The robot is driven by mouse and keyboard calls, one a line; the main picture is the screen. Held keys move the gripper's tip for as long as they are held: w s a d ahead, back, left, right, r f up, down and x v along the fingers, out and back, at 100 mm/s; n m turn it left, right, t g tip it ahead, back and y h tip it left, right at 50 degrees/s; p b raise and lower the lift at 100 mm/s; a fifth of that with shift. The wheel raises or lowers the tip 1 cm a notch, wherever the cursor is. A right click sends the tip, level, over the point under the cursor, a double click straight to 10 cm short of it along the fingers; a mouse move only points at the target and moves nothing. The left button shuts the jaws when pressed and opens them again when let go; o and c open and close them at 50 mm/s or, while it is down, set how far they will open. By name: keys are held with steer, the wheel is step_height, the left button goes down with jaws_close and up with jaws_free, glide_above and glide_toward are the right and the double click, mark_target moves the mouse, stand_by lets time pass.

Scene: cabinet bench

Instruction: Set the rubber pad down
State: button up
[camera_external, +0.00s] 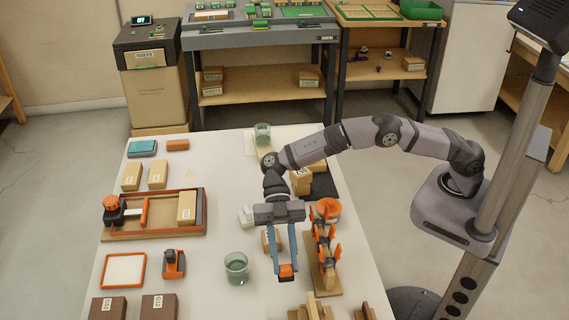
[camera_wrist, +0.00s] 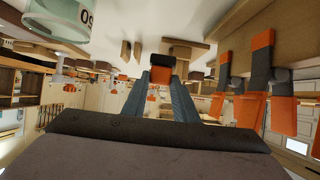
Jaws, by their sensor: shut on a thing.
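My gripper (camera_external: 287,266) hangs over the white table, its blue-grey fingers pointing down. It is shut on a small orange and dark block, taken to be the rubber pad (camera_external: 286,271). In the wrist view the pad (camera_wrist: 160,74) sits between the fingertips (camera_wrist: 163,78), with an orange face and a darker side. The pad seems to be above the tabletop, but its exact height and whether it touches anything below cannot be told.
A wooden rack with orange clamps (camera_external: 329,250) stands close on the right. A green glass (camera_external: 236,268) stands to the left, with an orange-framed white tray (camera_external: 124,271) beyond it. Wooden blocks (camera_external: 318,308) lie near the front. The table between glass and tray's orange tool (camera_external: 174,264) has some free room.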

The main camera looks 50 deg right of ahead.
steer(key=shift+f, duration=1.05)
steer(key=shift+f, duration=0.1)
steer(key=shift+f, duration=1.75)
steer(key=shift+f, duration=0.2)
steer(key=o, duration=1.1)
steer(key=shift+c, duration=0.2)
